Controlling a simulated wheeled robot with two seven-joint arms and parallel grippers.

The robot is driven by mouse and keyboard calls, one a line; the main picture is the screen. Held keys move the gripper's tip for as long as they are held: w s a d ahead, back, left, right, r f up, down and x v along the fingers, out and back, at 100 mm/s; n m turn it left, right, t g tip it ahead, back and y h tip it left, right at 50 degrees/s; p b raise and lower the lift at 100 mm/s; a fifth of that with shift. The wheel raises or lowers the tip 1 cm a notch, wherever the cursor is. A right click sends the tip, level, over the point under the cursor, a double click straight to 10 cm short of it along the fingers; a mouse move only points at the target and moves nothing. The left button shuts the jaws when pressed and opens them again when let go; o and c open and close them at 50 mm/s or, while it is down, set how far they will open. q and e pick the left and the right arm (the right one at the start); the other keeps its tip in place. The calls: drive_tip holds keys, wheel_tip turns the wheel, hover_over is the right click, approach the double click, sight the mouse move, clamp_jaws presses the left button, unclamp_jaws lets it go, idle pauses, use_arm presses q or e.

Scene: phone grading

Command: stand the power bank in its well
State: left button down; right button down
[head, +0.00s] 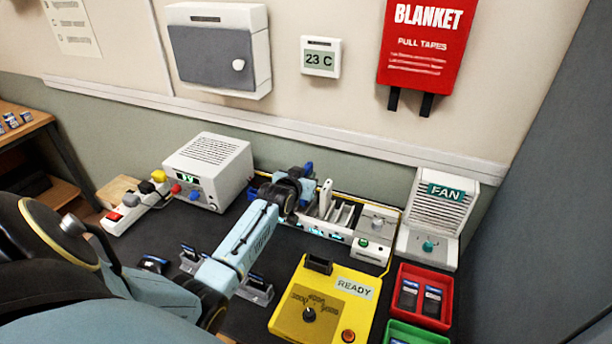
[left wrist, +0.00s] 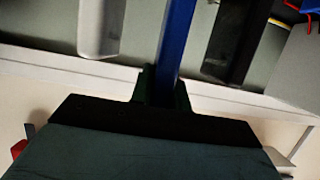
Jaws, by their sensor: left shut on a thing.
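My left gripper (head: 298,188) is over the left part of a white slotted rack (head: 372,252) at the wall. In the left wrist view, its dark jaws (left wrist: 163,88) are shut on a narrow blue slab (left wrist: 178,38), seen edge-on, which looks like the power bank. A bit of blue (head: 309,168) also shows behind the gripper in the head view. The rack has several upright dividers and small lit displays. A pale slab (head: 326,196) stands in it, right of the gripper. The slab's lower end and the well under it are hidden. My right gripper is not in view.
A white power supply (head: 208,168) and a power strip (head: 132,208) are left of the rack. A fan (head: 436,222) is to its right. A yellow READY box (head: 322,312), a red tray (head: 403,273) and a green tray (head: 392,328) are in front. Small holders (head: 256,290) stand near my arm.

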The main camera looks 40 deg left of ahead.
use_arm(q)
drive_tip(key=shift+f, duration=0.1)
idle(0.6)
drive_tip(key=shift+f+b, duration=1.45)
drive_tip(key=shift+f, duration=0.45)
drive_tip(key=shift+f, duration=0.3)
drive_tip(key=c, duration=1.3)
unclamp_jaws()
drive_tip(key=shift+o, duration=0.2)
drive_tip(key=shift+s, duration=0.1)
drive_tip(key=p+v, duration=0.2)
drive_tip(key=v, duration=1.1)
drive_tip(key=shift+s+r, duration=0.1)
drive_tip(key=shift+r, duration=0.05)
drive_tip(key=shift+p, duration=0.35)
